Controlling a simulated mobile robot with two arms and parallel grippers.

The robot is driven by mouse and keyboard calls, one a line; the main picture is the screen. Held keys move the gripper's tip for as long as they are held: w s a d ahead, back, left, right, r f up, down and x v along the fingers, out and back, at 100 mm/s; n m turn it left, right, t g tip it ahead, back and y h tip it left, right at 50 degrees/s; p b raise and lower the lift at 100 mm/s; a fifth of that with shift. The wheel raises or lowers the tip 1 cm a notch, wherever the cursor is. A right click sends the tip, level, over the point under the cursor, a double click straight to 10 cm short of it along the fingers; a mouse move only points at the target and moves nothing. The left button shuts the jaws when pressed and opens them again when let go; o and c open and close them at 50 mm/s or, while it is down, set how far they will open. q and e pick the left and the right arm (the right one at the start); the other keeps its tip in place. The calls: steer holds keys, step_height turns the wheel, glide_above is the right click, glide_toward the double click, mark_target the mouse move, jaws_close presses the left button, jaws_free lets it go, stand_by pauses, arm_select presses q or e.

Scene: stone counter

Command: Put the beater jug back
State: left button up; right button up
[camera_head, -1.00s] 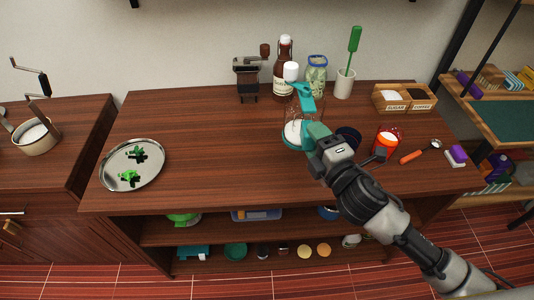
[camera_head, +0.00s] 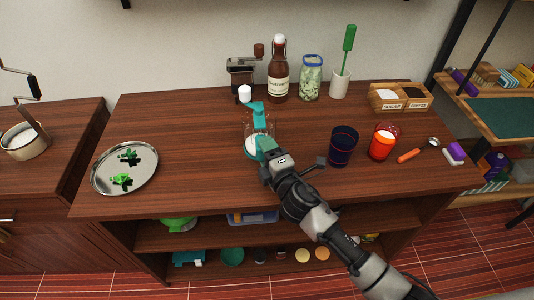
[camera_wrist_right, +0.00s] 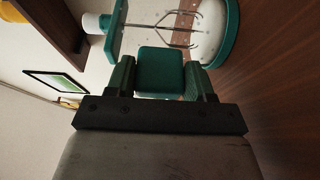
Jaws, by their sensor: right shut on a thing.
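The beater jug (camera_head: 257,110) has clear walls, a teal top with a white knob, and a white and teal bottom. It is on or just above the counter, left of its middle; I cannot tell if it touches. My right gripper (camera_head: 266,153) is shut on its teal handle, on the near side. In the right wrist view the teal handle (camera_wrist_right: 160,70) sits between the two fingers, with wire beaters (camera_wrist_right: 170,28) beyond it. My left gripper is not in view.
A dark cup (camera_head: 342,146) and a red candle jar (camera_head: 382,143) stand right of my arm. A grinder (camera_head: 241,76), brown bottle (camera_head: 278,76) and green jar (camera_head: 311,80) line the back. A silver tray (camera_head: 103,183) lies left; the counter between tray and jug is clear.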

steer(key=shift+r, duration=0.1)
steer(key=o, duration=1.4)
steer(key=shift+s, duration=0.15)
steer(key=v, duration=1.1)
steer(key=shift+s+d+b, duration=0.2)
steer(key=shift+s+b, duration=0.15)
steer(key=shift+b, duration=0.1)
